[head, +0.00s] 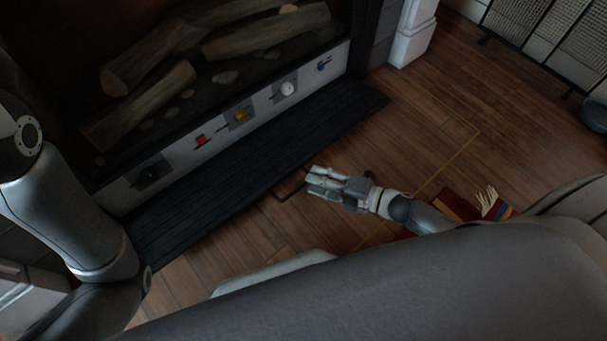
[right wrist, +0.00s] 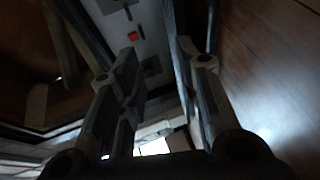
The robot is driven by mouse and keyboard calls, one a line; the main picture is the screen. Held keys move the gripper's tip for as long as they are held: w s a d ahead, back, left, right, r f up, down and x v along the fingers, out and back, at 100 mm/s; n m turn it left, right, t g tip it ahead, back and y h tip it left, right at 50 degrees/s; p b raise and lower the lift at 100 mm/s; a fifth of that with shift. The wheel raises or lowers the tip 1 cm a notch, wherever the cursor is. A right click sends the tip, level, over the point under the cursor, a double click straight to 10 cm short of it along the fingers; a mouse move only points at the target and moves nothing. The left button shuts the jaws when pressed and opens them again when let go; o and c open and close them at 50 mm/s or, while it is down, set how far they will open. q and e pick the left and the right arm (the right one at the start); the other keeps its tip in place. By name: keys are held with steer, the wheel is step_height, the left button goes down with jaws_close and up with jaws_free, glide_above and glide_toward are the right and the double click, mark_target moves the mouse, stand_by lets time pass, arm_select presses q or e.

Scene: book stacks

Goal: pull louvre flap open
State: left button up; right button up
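The louvre flap (head: 262,163) is a long dark slatted panel along the foot of the fireplace, below the control strip. Whether a finger touches the handle I cannot tell. My left arm comes in at the left; its gripper is out of view.
Logs (head: 265,32) lie in the firebox above. The floor (head: 425,125) beyond is clear.

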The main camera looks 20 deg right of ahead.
steer(key=v, duration=0.5)
steer(key=shift+s, duration=0.15)
